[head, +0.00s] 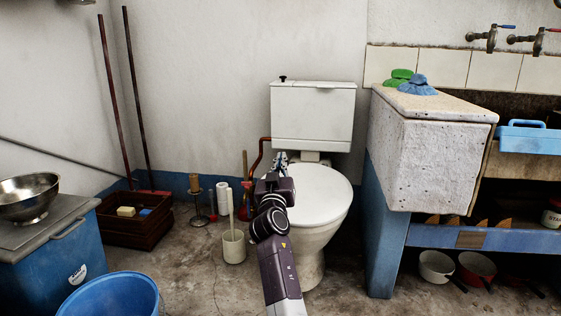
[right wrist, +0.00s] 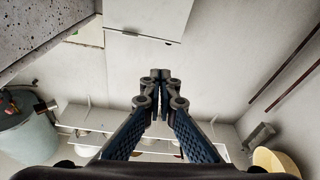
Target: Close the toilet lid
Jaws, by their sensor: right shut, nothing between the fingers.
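The white toilet (head: 310,245) stands against the back wall, with its cistern (head: 311,115) behind it. Its white lid (head: 325,195) lies flat over the bowl. My right gripper (head: 280,158) is above the rear left side of the lid, just in front of the cistern, and my arm hides part of the lid's left edge. Whether it touches the lid I cannot tell. In the right wrist view the fingertips (right wrist: 160,74) meet with nothing between them. The lid does not show clearly there. My left gripper is not in view.
A stone washtrough (head: 435,155) on a blue base stands close at the right. A brush holder (head: 233,246) and a candle stand (head: 197,200) are left of the toilet. A blue tub (head: 110,298) is at the front left.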

